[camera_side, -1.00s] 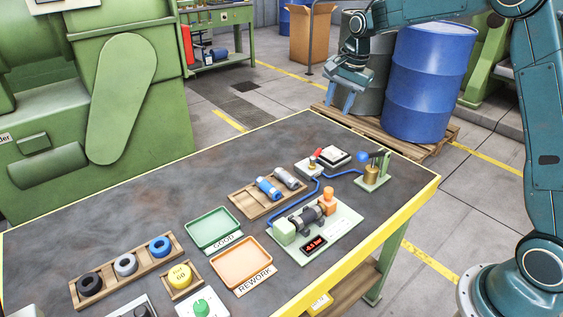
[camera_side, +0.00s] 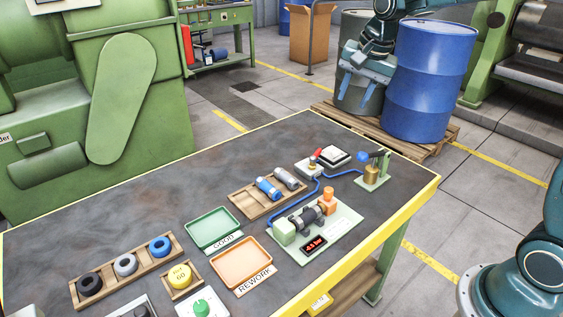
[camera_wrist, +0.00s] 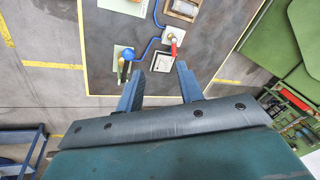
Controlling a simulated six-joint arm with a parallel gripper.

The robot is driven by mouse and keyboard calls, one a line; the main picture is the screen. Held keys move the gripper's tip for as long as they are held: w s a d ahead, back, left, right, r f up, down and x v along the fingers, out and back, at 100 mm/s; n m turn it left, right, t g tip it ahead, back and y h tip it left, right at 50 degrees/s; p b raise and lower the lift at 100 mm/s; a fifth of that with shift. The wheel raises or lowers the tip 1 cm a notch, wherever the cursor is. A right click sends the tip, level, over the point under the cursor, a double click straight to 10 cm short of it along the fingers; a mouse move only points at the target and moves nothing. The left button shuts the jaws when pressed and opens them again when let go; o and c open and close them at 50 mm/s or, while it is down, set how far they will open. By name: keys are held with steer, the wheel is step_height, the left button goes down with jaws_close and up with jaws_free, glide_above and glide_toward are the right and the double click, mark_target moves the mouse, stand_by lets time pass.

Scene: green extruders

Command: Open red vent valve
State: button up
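The red-handled vent valve (camera_side: 317,154) sits on a small white block (camera_side: 312,169) near the far right part of the bench. The red handle (camera_wrist: 173,43) also shows in the wrist view, ahead of my gripper and a little right of its middle. My gripper (camera_side: 366,76) is in the air beyond the bench's far edge, in front of the grey drum. In the wrist view its two blue fingers (camera_wrist: 159,67) are spread wide with nothing between them. It is apart from the valve.
Near the valve are a white-topped device (camera_side: 336,155), blue hoses (camera_side: 343,173) and a green-based stand with a blue ball (camera_side: 362,156). A pump fixture (camera_side: 307,214) with a red display stands nearer. Blue (camera_side: 428,80) and grey drums stand behind. The bench's left middle is clear.

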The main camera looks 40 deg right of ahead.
stand_by(0.4)
steer(key=m+g+y, duration=0.1)
glide_above(318, 152)
steer(key=s+d, duration=0.1)
steer(key=s, duration=0.2)
steer(key=s+d+f+x, duration=0.1)
steer(key=s+x, duration=0.1)
steer(key=x, duration=0.9)
steer(key=shift+r, duration=0.25)
steer(key=shift+f, duration=0.1)
steer(key=x, duration=1.3)
steer(key=shift+f, duration=0.35)
steer(key=shift+s, duration=0.1)
steer(key=shift+c, duration=0.5)
jaws_close()
